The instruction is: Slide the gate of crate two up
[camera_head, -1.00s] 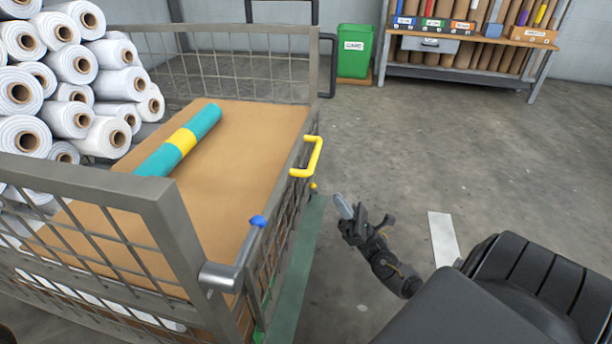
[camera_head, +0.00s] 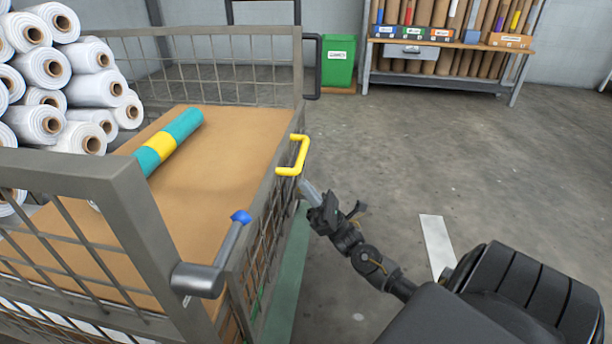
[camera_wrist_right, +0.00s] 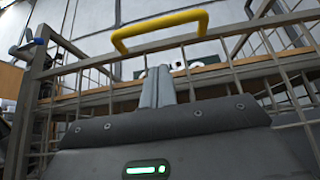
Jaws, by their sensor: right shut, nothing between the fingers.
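A grey mesh crate (camera_head: 135,205) stands at the left in the head view, with a brown board inside. A yellow handle (camera_head: 293,157) is fixed on top of its right side panel; it also shows in the right wrist view (camera_wrist_right: 160,26), above the fingers. My right gripper (camera_head: 308,188) is shut and empty, just below and right of the yellow handle, outside the mesh. In the right wrist view its fingertips (camera_wrist_right: 157,72) point up toward the panel's top rail, below the handle. I cannot tell whether they touch the mesh. My left gripper is not in view.
A teal and yellow roll (camera_head: 162,144) lies on the board. A blue-tipped lever (camera_head: 215,260) sticks up at the crate's near corner. White rolls (camera_head: 75,100) are stacked at left. A green bin (camera_head: 338,62) and a shelf (camera_head: 445,80) stand behind. Floor to the right is clear.

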